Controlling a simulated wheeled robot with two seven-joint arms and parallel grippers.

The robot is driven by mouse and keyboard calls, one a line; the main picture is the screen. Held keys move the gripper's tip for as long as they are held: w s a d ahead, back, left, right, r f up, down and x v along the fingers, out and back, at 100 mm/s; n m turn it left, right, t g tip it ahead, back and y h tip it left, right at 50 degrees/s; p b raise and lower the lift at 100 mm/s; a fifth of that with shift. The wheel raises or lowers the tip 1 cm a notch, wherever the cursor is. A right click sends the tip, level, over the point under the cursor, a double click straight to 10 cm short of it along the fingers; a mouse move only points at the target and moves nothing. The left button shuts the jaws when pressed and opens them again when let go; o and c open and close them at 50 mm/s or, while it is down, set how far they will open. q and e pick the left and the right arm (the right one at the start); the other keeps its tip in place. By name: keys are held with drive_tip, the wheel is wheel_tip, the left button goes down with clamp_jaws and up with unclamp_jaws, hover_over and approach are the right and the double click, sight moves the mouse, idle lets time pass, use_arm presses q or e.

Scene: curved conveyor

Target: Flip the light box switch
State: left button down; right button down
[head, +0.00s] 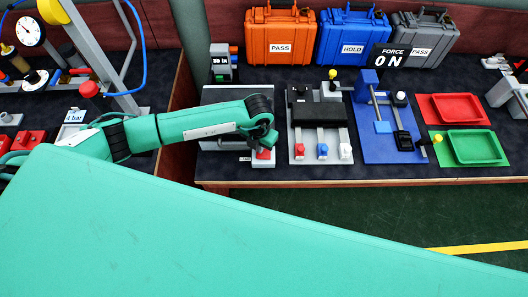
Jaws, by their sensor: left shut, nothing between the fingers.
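My left arm reaches in from the left, and its teal gripper (265,140) is shut and empty. Its fingertips point down at a small red block (264,154) on the front of a grey box (222,95). I cannot tell whether they touch it. The box looks like the light box, but the arm and gripper hide much of its front, and I cannot make out its switch. My right gripper is not in view.
A grey fixture with red, blue and white blocks (322,150) stands close on the right. Beyond it are a blue fixture (388,145), a red tray (455,97) and a green tray (462,133). Orange (280,28), blue and grey cases stand behind.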

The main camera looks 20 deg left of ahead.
use_arm(q)
drive_tip(key=shift+f+b, duration=0.85)
drive_tip(key=shift+f, duration=0.2)
idle(0.8)
drive_tip(key=shift+r, duration=0.2)
drive_tip(key=shift+r+p, duration=2.25)
drive_tip(key=shift+r, duration=1.1)
